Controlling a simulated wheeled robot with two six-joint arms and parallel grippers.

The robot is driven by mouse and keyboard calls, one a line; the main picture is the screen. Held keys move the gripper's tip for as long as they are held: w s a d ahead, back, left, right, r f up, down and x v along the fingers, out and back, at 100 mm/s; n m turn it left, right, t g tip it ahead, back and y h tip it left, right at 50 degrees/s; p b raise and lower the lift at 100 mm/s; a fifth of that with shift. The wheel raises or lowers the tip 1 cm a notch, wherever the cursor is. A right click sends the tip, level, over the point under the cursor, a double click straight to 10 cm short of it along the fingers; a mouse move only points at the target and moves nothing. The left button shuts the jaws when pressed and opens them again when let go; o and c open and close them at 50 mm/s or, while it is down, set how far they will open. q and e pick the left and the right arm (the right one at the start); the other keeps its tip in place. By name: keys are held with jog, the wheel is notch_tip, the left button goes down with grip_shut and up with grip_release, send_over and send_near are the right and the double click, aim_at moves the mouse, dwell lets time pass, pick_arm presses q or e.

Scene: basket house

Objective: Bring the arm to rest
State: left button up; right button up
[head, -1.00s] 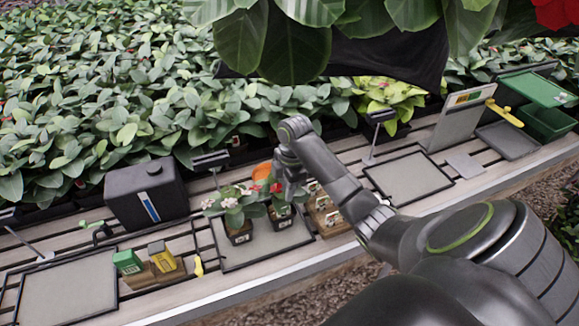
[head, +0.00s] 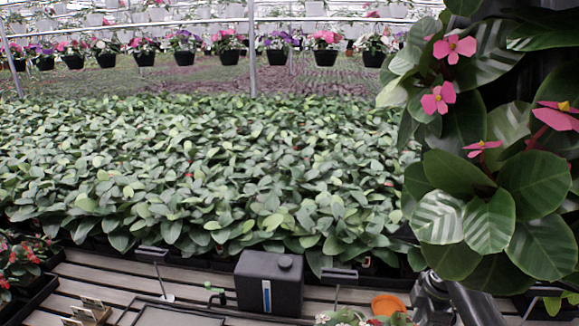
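My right arm shows at the lower right, partly behind the hanging plant's leaves. Its wrist end, with the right gripper (head: 425,312), is cut by the bottom edge, so its fingers and whatever is between them cannot be made out. It is just right of an orange round pot or dish (head: 388,304) on the slatted bench (head: 205,285). My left gripper and arm are not in view.
A black canister (head: 268,285) stands on the bench. A grey tray (head: 165,316), small label stands and flower tops show along the bottom edge. A pink-flowered plant (head: 490,190) hangs close at the right. Dense green plants (head: 220,180) fill the area behind the bench.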

jog(key=s+a+f+m, duration=0.2)
jog(key=s+f+m, duration=0.2)
jog(key=s+f, duration=0.35)
jog(key=s+a+r+m+t+h, duration=0.1)
jog(key=s+a+m+t+h, duration=0.15)
jog(key=s+m, duration=1.4)
jog(key=s+d+f+n+b, duration=0.1)
jog(key=s+f+n, duration=0.1)
jog(key=f, duration=1.1)
jog(key=s+d+f+n+b, duration=0.1)
jog(key=s+f+n+b, duration=0.15)
jog(key=f, duration=1.05)
jog(key=s+a+f+g+b, duration=0.1)
jog(key=s+f+b, duration=0.1)
jog(key=s+f, duration=1.3)
notch_tip(320, 180, down, 5)
jog(key=shift+s+a+f+g, duration=0.15)
jog(key=shift+s+a+g, duration=0.1)
jog(key=shift+g, duration=0.1)
